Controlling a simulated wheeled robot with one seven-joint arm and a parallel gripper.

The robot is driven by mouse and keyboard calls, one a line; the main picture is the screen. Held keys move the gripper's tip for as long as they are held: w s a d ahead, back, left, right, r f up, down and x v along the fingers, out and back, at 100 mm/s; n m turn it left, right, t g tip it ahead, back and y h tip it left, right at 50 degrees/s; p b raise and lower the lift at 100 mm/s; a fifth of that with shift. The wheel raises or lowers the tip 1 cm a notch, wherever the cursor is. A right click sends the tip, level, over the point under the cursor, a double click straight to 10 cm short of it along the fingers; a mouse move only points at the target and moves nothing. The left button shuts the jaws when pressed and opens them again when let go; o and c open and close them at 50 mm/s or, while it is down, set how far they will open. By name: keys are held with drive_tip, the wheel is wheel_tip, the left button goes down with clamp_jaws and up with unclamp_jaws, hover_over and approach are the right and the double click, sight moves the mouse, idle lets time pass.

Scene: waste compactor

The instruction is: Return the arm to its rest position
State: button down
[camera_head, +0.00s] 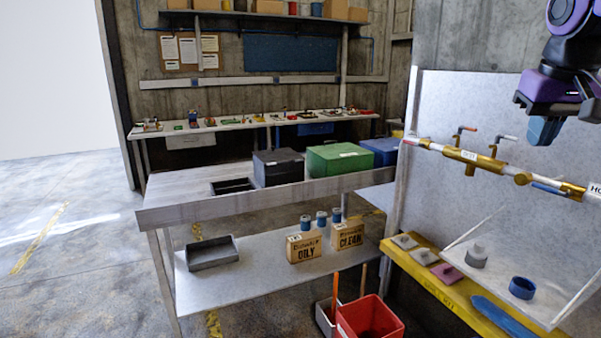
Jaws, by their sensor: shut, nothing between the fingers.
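My gripper (543,130) hangs at the upper right of the head view, below the purple and black arm links. Its blue fingers are together, pointing down, with nothing between them. It is in front of the grey wall panel and appears above the brass and white pipe (481,160) in the picture.
A workbench (170,190) with black, green and blue boxes stands at centre. A yellow ledge (442,290) holds small parts at lower right, near a red bin (370,318). Open floor (60,220) lies left.

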drive_tip(key=s+a+f+n+t, duration=0.1)
drive_tip(key=s+a+f, duration=0.3)
drive_tip(key=s, duration=0.3)
drive_tip(key=s+a+f+n+t+y, duration=0.1)
drive_tip(key=s+a+f, duration=0.3)
drive_tip(key=s, duration=0.3)
drive_tip(key=shift+s+a+f, duration=0.35)
drive_tip(key=shift+a+f, duration=0.05)
drive_tip(key=shift+f, duration=0.4)
